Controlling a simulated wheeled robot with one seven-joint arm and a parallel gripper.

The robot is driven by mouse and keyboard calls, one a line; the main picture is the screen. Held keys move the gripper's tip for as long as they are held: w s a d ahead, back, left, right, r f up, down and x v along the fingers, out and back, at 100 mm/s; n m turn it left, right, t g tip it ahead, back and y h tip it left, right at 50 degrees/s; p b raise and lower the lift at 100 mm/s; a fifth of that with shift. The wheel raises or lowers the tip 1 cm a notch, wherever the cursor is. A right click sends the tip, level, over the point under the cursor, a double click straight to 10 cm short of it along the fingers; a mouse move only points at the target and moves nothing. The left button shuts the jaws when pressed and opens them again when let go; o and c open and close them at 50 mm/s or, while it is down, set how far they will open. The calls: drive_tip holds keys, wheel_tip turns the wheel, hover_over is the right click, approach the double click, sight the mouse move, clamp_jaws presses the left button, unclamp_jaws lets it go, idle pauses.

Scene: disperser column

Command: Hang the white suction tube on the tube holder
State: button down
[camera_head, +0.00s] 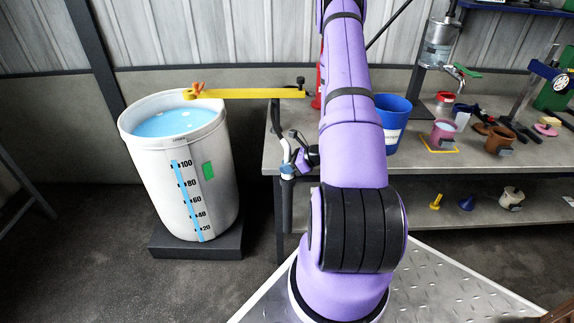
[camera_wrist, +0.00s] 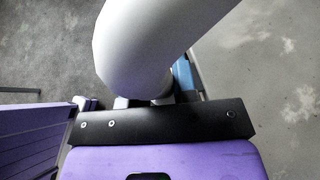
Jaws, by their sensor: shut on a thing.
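The white suction tube (camera_head: 286,150) hangs upright in front of the left end of the workbench, with a curved white top, a blue band and a dark lower length. My gripper (camera_head: 298,160) is shut on it near the blue band. In the wrist view the white tube (camera_wrist: 150,50) is large and close, crossing in front of the jaws (camera_wrist: 145,102) and hiding most of the fingertips. A yellow bar (camera_head: 255,93) reaches from the bench over the tank rim, with an orange piece at its left end. I cannot tell whether this bar is the tube holder.
A white graduated tank (camera_head: 215,185) with blue liquid stands left on a dark base (camera_head: 195,240). The workbench (camera_head: 275,150) on the right holds a blue bucket (camera_head: 392,122) and several cups. Floor shows between tank and bench. My arm hides part of the bench.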

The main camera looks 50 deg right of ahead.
drive_tip(key=shift+f, duration=0.25)
drive_tip(key=c, duration=0.8)
unclamp_jaws()
drive_tip(key=v, duration=1)
drive_tip(key=shift+s+d+r, duration=0.15)
drive_tip(key=shift+s, duration=0.15)
